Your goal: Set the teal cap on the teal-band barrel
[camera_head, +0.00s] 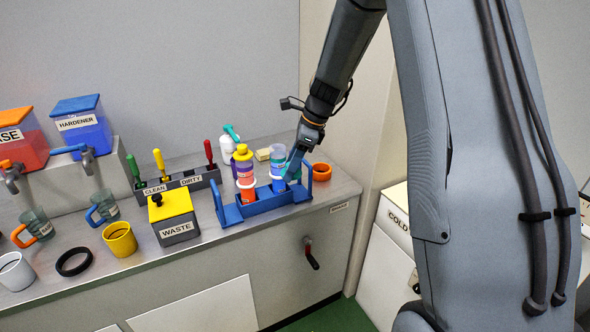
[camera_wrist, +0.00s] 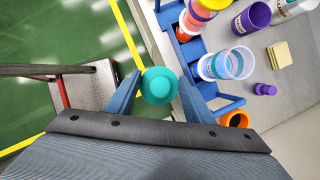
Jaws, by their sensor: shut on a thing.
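My gripper (camera_wrist: 158,92) is shut on the teal cap (camera_wrist: 158,86), which sits between the two blue fingers in the wrist view. The teal-band barrel (camera_wrist: 218,67) stands in the blue rack (camera_wrist: 196,46), to the right of the held cap in that view, its round top facing up. In the head view my gripper (camera_head: 295,163) is at the right part of the rack (camera_head: 262,205), beside the barrel (camera_head: 277,168) and partly in front of it.
A barrel with a yellow top (camera_head: 243,165) stands in the rack's left part. A waste box (camera_head: 175,217) stands left. The counter's front edge is close.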

